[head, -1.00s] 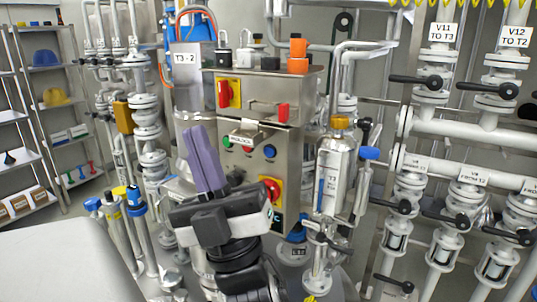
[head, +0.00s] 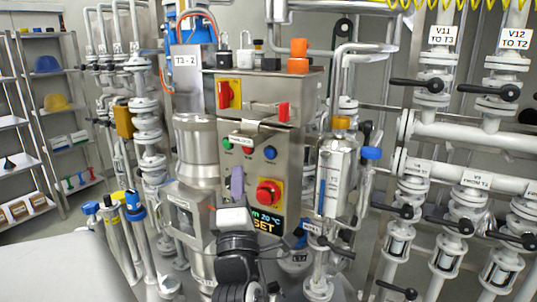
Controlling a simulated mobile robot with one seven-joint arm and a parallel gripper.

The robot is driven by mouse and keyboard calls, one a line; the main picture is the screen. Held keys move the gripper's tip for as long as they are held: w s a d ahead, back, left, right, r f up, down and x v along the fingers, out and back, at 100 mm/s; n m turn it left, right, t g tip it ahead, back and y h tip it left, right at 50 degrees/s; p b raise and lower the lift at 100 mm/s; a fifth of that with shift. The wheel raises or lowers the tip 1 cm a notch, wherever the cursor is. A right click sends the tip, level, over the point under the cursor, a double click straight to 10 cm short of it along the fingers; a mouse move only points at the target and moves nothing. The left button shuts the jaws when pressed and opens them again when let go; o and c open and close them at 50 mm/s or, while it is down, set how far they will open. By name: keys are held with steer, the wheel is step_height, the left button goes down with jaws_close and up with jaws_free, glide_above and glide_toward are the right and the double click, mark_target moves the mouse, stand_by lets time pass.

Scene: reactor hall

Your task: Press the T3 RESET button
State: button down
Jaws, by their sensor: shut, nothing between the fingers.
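A steel control box (head: 300,125) stands in the middle of the head view, beside a column labelled T3 - 2. On its lower front are a green button (head: 227,144) at the left and a blue button (head: 270,152) at the right. The captions by these buttons are too small to read, so I cannot tell which is T3 RESET. My gripper (head: 237,175), with purple fingers, is shut and empty. It points at the box front, below the green button and left of the blue one. I cannot tell whether it touches the panel.
A red emergency-type knob on a yellow plate (head: 270,192) and a lit display (head: 267,222) lie right of my gripper. A hinged cover (head: 243,139) juts out above the buttons. A sample vessel (head: 337,180) and piping stand close on the right.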

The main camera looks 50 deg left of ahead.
steer(key=shift+w+a, duration=0.45)
steer(key=shift+w, duration=0.95)
steer(key=shift+w+a, duration=0.4)
steer(key=shift+w, duration=0.95)
steer(key=shift+w+a, duration=0.45)
steer(key=shift+w, duration=0.95)
steer(key=shift+w+a, duration=0.15)
steer(key=shift+w, duration=0.25)
steer(key=shift+w+a, duration=0.1)
steer(key=shift+w, duration=0.25)
steer(key=shift+s, duration=0.1)
steer(key=shift+s+d, duration=0.25)
steer(key=shift+s, duration=0.4)
steer(key=shift+s, duration=0.1)
steer(key=s, duration=0.1)
steer(key=s+d, duration=0.1)
steer(key=s, duration=0.2)
steer(key=shift+s+d, duration=0.25)
steer(key=shift+s, duration=0.05)
